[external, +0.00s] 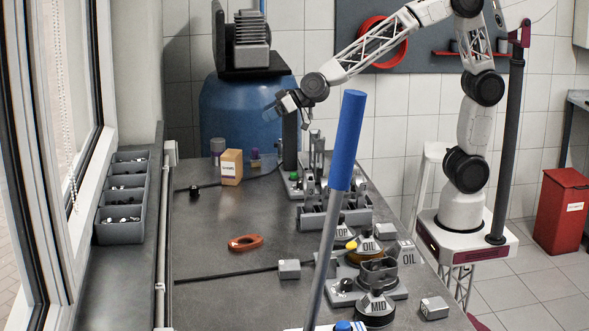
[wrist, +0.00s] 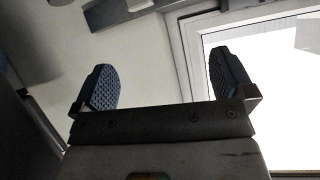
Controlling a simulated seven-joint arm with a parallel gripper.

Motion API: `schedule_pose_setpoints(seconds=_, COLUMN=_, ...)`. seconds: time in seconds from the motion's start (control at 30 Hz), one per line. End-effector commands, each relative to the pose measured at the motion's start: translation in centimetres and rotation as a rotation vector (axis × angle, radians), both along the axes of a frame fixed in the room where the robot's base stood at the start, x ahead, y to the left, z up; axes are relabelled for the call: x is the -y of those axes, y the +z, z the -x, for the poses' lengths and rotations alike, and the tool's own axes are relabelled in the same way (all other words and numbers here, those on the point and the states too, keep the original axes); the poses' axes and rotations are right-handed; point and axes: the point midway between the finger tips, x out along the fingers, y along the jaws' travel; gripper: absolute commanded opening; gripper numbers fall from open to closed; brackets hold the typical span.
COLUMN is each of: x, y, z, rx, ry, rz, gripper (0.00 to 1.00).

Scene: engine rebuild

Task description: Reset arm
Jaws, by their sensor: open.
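My gripper (external: 289,104) is raised above the far part of the workbench (external: 215,265), at the end of my outstretched arm, which comes from the right. In the wrist view my gripper (wrist: 165,85) shows two dark textured fingers set wide apart with nothing between them. Behind the fingers are a pale wall and a bright window (wrist: 270,80). In the external view the gripper is small, close to a dark upright post (external: 290,140), and I cannot tell whether they touch.
Engine parts and oil containers (external: 366,246) crowd the bench's right side. A blue-handled pole (external: 347,140) crosses the foreground. Grey bins (external: 122,232) line the window.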

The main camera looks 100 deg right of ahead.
Motion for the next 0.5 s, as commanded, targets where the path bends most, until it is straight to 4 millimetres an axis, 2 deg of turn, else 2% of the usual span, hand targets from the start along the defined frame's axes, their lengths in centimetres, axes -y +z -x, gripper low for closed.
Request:
schedule_pose_setpoints(seconds=0.13, x=-1.1, y=2.3, z=3.7, rx=-0.032, ry=0.052, rz=-0.019, gripper=1.00)
schedule_pose_setpoints(seconds=0.5, x=-3.3, y=6.0, z=13.8, rx=-0.145, ry=0.162, rz=-0.042, gripper=1.00)
